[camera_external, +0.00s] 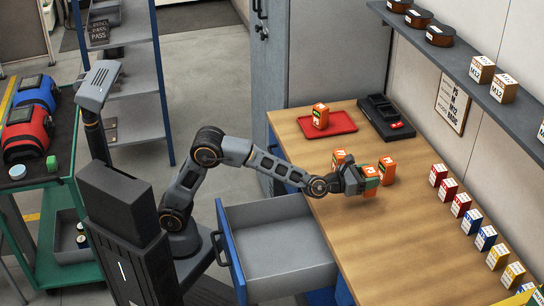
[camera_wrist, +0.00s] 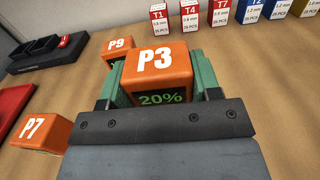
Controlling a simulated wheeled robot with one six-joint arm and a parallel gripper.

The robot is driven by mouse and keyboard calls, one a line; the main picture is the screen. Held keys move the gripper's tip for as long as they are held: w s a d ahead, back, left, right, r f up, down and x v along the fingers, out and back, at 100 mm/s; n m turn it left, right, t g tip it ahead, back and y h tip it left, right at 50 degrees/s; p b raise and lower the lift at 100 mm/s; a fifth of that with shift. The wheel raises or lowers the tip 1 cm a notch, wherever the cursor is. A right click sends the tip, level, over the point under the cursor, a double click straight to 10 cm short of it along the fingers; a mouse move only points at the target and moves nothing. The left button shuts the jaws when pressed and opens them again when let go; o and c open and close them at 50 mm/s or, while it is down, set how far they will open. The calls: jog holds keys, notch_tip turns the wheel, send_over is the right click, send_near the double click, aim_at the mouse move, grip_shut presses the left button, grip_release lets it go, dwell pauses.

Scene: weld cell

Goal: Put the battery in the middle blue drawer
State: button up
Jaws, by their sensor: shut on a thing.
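My gripper (camera_external: 366,179) is shut on an orange battery marked P3 (camera_wrist: 160,72), over the wooden bench top. The battery's screen reads 20%, and green fingers clasp its two sides. Whether it touches the bench I cannot tell. An orange battery marked P9 (camera_wrist: 118,46) stands just beyond it, and one marked P7 (camera_wrist: 40,133) is to the left in the wrist view. A blue-fronted drawer (camera_external: 230,252) under the bench is pulled out, with an empty grey inside, to the left of my gripper. Its place in the stack is hard to tell.
Another orange battery (camera_external: 320,116) stands on a red tray (camera_external: 343,120) at the bench's far end, beside a black charger (camera_external: 386,117). Several small coloured boxes (camera_external: 460,204) line the wall side. A shelf (camera_external: 455,64) hangs above. The near bench top is clear.

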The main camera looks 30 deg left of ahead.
jog(key=shift+w+d+f, duration=0.3)
jog(key=shift+d+f, duration=0.1)
jog(key=shift+f, duration=1.6)
jog(key=shift+f+b, duration=0.2)
jog(key=shift+b, duration=0.3)
jog(key=o, duration=1.1)
jog(key=shift+r+p, duration=0.25)
jog(key=shift+p, duration=0.15)
jog(key=b, duration=0.2)
send_over(333, 209)
jog(key=shift+w+d+f, duration=0.1)
jog(key=shift+w+d, duration=0.1)
jog(key=shift+d, duration=0.2)
jog(key=shift+o, duration=0.5)
jog(key=shift+s+a, duration=0.35)
jog(key=shift+a, duration=0.05)
